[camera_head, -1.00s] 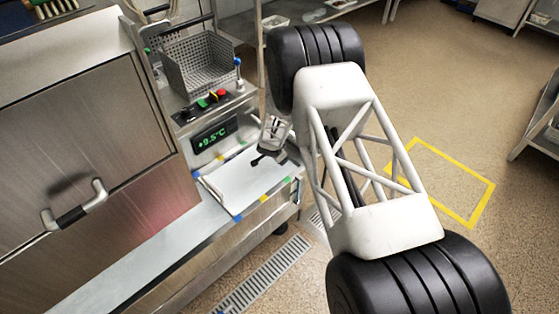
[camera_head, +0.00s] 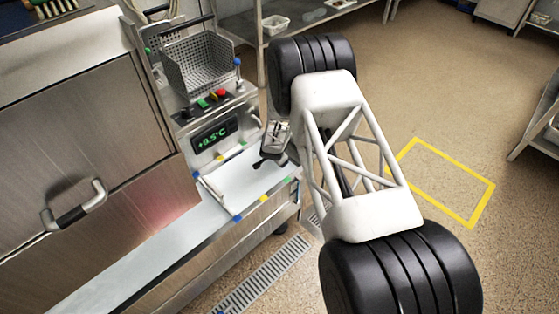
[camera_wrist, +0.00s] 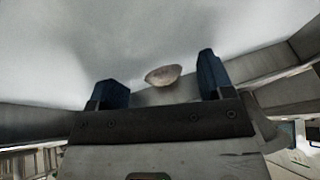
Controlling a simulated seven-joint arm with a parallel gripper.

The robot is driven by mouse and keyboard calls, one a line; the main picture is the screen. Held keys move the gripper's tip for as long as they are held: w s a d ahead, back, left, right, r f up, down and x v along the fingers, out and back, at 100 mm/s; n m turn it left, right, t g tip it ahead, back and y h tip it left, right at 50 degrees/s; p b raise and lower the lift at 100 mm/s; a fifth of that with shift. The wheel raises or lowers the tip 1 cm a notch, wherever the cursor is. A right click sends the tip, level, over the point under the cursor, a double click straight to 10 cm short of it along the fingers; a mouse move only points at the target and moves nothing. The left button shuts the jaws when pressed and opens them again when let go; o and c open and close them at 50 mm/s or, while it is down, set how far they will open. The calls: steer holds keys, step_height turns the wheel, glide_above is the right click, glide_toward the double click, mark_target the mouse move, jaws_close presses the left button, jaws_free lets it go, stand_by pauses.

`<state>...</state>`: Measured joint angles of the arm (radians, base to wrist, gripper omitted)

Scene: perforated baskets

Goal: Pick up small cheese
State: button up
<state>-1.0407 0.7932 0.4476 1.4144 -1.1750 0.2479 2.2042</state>
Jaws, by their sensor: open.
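A small pale tan, rounded piece (camera_wrist: 163,75), which looks like the small cheese, shows in the wrist view on a whitish surface. It lies between and just beyond the two blue fingertips of my gripper (camera_wrist: 161,82), with visible gaps on both sides. My gripper is open and holds nothing. In the head view my gripper (camera_head: 270,160) is low over the right part of the pale work surface (camera_head: 232,182). I cannot make out the cheese in the head view. How high the fingers are above the surface is hard to tell.
A perforated grey basket (camera_head: 200,65) stands behind the surface, above a panel with buttons and a green display (camera_head: 213,138). A steel cabinet with a handle (camera_head: 80,207) is at the left. A yellow rectangle (camera_head: 440,182) marks open floor at the right.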

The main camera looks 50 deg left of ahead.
steer(key=shift+w+f, duration=0.2)
steer(key=shift+f, duration=0.3)
steer(key=shift+c, duration=0.2)
steer(key=c, duration=1)
steer(key=shift+c, duration=0.2)
steer(key=shift+a+r, duration=0.1)
steer(key=shift+r, duration=0.1)
steer(key=shift+s+r, duration=0.2)
steer(key=shift+r, duration=0.05)
step_height(320, 180, up, 11)
steer(key=s, duration=1.9)
steer(key=shift+s+f, duration=0.15)
steer(key=shift+s, duration=0.15)
